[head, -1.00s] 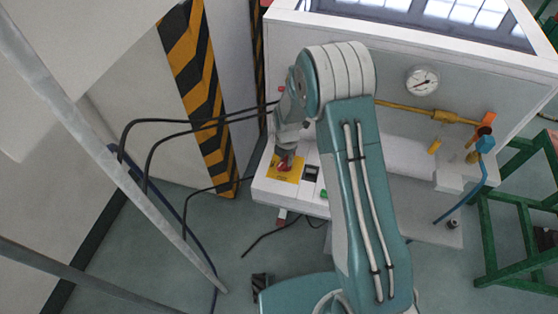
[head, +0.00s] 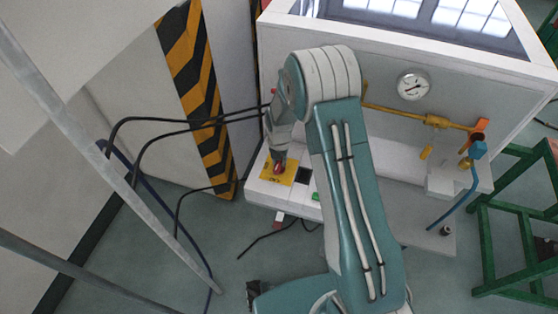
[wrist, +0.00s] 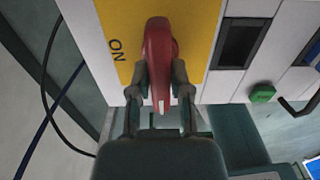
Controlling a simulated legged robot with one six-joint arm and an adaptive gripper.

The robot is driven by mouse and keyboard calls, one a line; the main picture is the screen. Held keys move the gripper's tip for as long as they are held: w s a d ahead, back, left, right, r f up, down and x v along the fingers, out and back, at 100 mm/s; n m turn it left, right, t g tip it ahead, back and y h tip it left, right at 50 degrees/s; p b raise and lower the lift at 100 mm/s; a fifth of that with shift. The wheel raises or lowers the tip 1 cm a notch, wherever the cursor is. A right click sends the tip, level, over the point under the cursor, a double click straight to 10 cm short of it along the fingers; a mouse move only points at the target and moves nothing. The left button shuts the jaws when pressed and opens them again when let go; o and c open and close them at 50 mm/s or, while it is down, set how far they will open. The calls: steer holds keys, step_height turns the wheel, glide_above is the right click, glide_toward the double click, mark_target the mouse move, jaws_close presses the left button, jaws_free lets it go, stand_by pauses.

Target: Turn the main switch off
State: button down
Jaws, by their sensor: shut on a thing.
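The main switch is a red handle (wrist: 159,50) on a yellow plate (wrist: 198,30) with the word "ON" on it. In the wrist view the handle points down the picture, between my fingers. My gripper (wrist: 163,95) is shut on the red handle, one finger on each side. In the head view the red handle (head: 278,169) shows small on the yellow plate (head: 290,178), at the left of a white control box (head: 262,192). My wrist partly covers it there.
A dark display window (wrist: 243,43) and a green button (wrist: 262,93) sit right of the plate. Black cables (head: 160,120) run left of the box. A pressure gauge (head: 413,86), yellow pipe and green frame (head: 520,190) stand to the right.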

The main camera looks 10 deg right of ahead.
steer(key=shift+w+r, duration=0.1)
steer(key=shift+w, duration=0.1)
steer(key=c, duration=0.6)
jaws_free()
steer(key=shift+o, duration=0.2)
steer(key=shift+s, duration=0.1)
step_height(320, 180, up, 7)
steer(key=shift+a+r, duration=0.1)
